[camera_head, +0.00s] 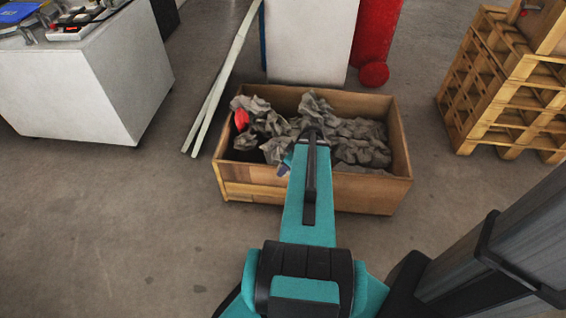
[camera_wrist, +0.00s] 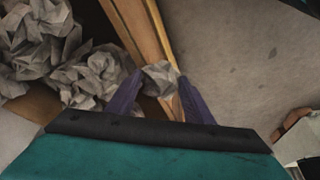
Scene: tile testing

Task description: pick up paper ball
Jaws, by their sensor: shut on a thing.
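Grey crumpled paper fills a wooden crate (camera_head: 245,182) in the head view. One paper ball (camera_wrist: 160,78) is between the two purple fingers of my gripper (camera_wrist: 158,92) in the wrist view, and the fingers are shut on it. In that view the held ball overlaps the crate's wooden wall (camera_wrist: 148,35); I cannot tell how high it is above the rim. Other crumpled paper (camera_wrist: 92,75) lies to the left inside the crate. In the head view my teal arm hides most of the gripper and the held ball.
A red object (camera_head: 242,120) lies in the crate's left part. Pale strips (camera_head: 216,90) lean at the crate's left. Floor in front is clear.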

